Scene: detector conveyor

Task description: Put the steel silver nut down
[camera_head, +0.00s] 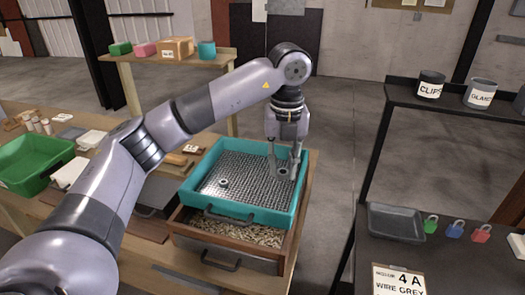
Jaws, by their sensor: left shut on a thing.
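My left gripper (284,169) reaches down from above into the right part of a teal tray (238,212). It is shut on a small grey metal piece, the silver nut (283,173), which is partly hidden by the fingers. The nut is at or just above the tray's dark textured metal floor; I cannot tell if it touches. Another small grey ring-like nut (223,183) lies on that floor towards the left. My right gripper is out of view.
The teal tray sits over a wooden drawer (190,236) of pale chips. A green bin (36,163) stands at the left. At the right, a dark table holds a grey tray (395,222) and padlocks (454,230). A shelf above holds labelled cups (431,85).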

